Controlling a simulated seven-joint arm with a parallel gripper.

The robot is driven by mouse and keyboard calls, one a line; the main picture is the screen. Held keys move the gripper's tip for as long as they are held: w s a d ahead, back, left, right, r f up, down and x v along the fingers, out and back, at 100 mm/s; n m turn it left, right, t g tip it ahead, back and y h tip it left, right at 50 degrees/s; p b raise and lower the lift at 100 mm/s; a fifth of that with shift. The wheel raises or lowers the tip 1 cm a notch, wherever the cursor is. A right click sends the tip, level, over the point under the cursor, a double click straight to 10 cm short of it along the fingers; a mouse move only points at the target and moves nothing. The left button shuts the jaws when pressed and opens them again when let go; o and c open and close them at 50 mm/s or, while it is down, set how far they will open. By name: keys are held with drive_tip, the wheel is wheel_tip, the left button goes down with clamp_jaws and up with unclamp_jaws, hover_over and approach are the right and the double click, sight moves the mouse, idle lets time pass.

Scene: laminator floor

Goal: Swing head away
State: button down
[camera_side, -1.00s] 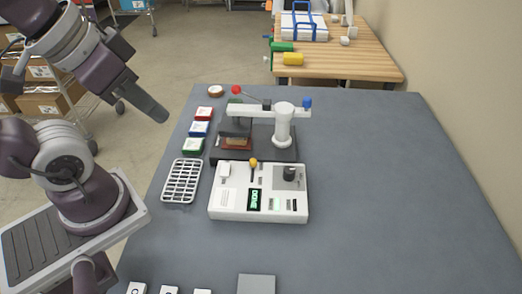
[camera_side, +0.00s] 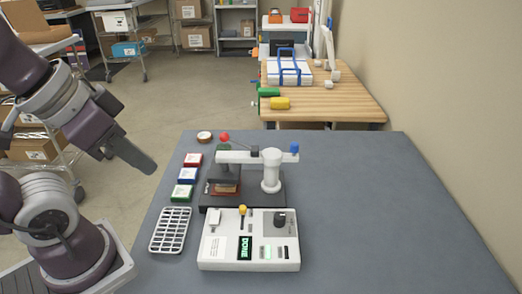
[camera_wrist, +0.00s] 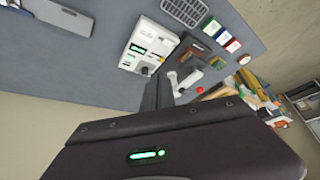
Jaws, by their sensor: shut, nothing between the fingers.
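The press has a white swing arm (camera_side: 238,156) on a white post (camera_side: 271,172), with a red ball (camera_side: 224,138) at its left end and a blue knob (camera_side: 294,149) at its right. Its dark head (camera_side: 224,174) sits over a reddish-brown piece (camera_side: 222,190) on the black base (camera_side: 245,200); whether they touch is unclear. The white control box (camera_side: 220,252) in front shows DONE in green. My gripper (camera_side: 146,165) is shut and empty, up to the left of the press and apart from it. In the wrist view its fingers (camera_wrist: 157,93) partly cover the press.
Red (camera_side: 193,160), blue (camera_side: 187,175) and green (camera_side: 181,193) boxes stand left of the press, with a white rack (camera_side: 170,230) in front of them. A small round item (camera_side: 204,137) lies behind. The grey table (camera_side: 380,220) is clear on the right.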

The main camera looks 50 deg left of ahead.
idle(0.3)
drive_tip(key=c, duration=2.1)
unclamp_jaws()
drive_tip(key=o, duration=0.8)
drive_tip(key=w, duration=0.1)
drive_tip(key=w+r, duration=0.1)
drive_tip(key=w, duration=0.2)
drive_tip(key=shift+w+r, duration=0.4)
drive_tip(key=shift+c, duration=0.2)
drive_tip(key=shift+o, duration=0.3)
drive_tip(key=w, duration=1.3)
drive_tip(key=shift+d+g, duration=0.3)
approach(294, 143)
drive_tip(key=shift+g, duration=0.3)
drive_tip(key=x, duration=0.8)
drive_tip(key=shift+w+d+r, duration=0.1)
drive_tip(key=shift+w, duration=0.1)
drive_tip(key=shift+w+f, duration=0.1)
drive_tip(key=shift+f, duration=0.15)
drive_tip(key=shift+c, duration=0.4)
